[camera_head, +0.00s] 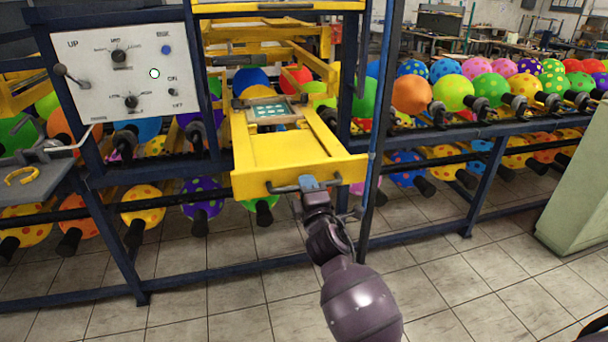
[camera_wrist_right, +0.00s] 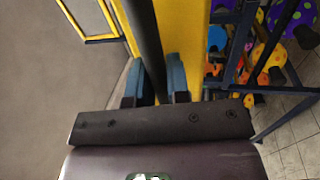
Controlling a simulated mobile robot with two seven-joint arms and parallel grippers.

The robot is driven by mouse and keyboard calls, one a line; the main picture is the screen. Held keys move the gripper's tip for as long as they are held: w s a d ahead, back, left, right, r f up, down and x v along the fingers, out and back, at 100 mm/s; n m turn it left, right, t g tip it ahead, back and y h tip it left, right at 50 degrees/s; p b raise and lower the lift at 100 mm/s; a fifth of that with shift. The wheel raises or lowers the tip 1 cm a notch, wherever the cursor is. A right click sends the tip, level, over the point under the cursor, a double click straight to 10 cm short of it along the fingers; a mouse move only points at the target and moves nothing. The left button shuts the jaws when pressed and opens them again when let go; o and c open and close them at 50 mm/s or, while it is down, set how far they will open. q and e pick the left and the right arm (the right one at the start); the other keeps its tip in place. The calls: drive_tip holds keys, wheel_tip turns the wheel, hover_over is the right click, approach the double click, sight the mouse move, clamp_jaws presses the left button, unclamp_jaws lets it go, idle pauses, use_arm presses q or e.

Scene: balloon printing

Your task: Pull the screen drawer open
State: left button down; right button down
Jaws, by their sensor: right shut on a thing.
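The yellow screen drawer (camera_head: 285,152) sticks out of the machine frame toward me in the head view. A framed screen (camera_head: 268,110) lies in it further back. A dark bar handle (camera_head: 283,188) runs across its front face. My right gripper (camera_head: 309,183) is at the right part of this handle, its fingers shut on it. In the right wrist view the blue fingers (camera_wrist_right: 157,85) stand on either side of the dark handle bar (camera_wrist_right: 144,40), with the yellow drawer front (camera_wrist_right: 184,40) beside it. My left gripper is in neither view.
A white control panel (camera_head: 122,75) with knobs is at the left. A dark blue upright post (camera_head: 378,110) stands just right of the drawer. Racks of colourful balloons (camera_head: 453,92) extend right. A green cabinet (camera_head: 580,190) stands at far right. The tiled floor (camera_head: 440,265) in front is clear.

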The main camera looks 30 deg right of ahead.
drive_tip(key=shift+s+a, duration=0.2)
drive_tip(key=shift+s, duration=0.5)
drive_tip(key=c, duration=1.1)
unclamp_jaws()
drive_tip(key=shift+s, duration=0.1)
drive_tip(key=b+v, duration=0.1)
drive_tip(key=v, duration=0.9)
drive_tip(key=shift+s, duration=0.25)
drive_tip(key=shift+a+f, duration=0.1)
drive_tip(key=shift+a, duration=0.05)
